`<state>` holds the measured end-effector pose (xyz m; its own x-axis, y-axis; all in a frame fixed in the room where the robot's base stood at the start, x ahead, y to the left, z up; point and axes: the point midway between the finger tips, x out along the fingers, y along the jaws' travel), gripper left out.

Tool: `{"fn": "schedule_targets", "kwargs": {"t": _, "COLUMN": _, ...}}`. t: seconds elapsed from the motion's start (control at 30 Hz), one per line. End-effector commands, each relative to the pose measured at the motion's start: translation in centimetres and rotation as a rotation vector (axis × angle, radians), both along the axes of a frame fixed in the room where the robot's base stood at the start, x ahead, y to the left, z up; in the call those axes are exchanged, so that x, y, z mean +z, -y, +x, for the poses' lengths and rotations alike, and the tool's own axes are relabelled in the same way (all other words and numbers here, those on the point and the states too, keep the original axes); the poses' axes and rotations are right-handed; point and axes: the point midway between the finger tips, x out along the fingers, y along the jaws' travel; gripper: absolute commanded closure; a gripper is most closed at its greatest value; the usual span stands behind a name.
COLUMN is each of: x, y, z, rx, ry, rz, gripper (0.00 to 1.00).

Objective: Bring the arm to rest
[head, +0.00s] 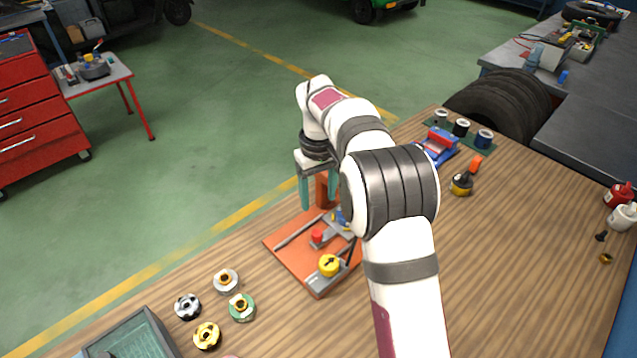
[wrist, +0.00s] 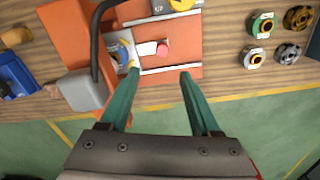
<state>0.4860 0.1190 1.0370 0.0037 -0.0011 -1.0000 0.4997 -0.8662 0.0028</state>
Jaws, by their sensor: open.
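My gripper (head: 318,192) is at the end of my white arm, in the air over the far edge of the wooden table (head: 510,250), beside an orange fixture plate (head: 290,252). In the wrist view its two green fingers (wrist: 158,80) are spread apart with nothing between them. My arm hides part of the fixture in the head view.
A yellow knob (head: 329,264) sits on the fixture. Several ring-shaped parts (head: 242,306) lie left of it, near a green tray (head: 135,335). A blue vise (head: 438,146) and small spools (head: 462,127) stand right of my arm. The right middle of the table is mostly clear.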

Motion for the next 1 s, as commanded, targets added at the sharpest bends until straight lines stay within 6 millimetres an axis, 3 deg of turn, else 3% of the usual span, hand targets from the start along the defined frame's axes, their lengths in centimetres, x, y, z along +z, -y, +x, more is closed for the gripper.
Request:
{"fn": "schedule_targets", "kwargs": {"t": 0.1, "x": 2.5, "y": 0.0, "z": 0.1, "rx": 0.0, "ry": 0.003, "rz": 0.001, "gripper": 0.36}}
{"fn": "schedule_targets", "kwargs": {"t": 0.2, "x": 3.6, "y": 0.0, "z": 0.0, "rx": 0.0, "ry": 0.001, "rz": 0.0, "gripper": 0.36}}
{"fn": "schedule_targets", "kwargs": {"t": 0.73, "x": 4.5, "y": 0.3, "z": -0.5, "rx": -0.019, "ry": 0.0, "rz": 0.004, "gripper": 0.36}}
{"fn": "schedule_targets", "kwargs": {"t": 0.77, "x": 5.1, "y": 0.7, "z": -1.2, "rx": -0.041, "ry": -0.001, "rz": 0.008, "gripper": 0.36}}
{"fn": "schedule_targets", "kwargs": {"t": 0.87, "x": 8.3, "y": 3.2, "z": -6.2, "rx": -0.202, "ry": -0.011, "rz": 0.034, "gripper": 0.36}}
{"fn": "schedule_targets", "kwargs": {"t": 0.93, "x": 10.1, "y": 5.3, "z": -12.0, "rx": -0.368, "ry": -0.024, "rz": 0.059, "gripper": 0.36}}
{"fn": "schedule_targets", "kwargs": {"t": 1.0, "x": 10.6, "y": 6.9, "z": -18.3, "rx": -0.536, "ry": -0.04, "rz": 0.082, "gripper": 0.36}}
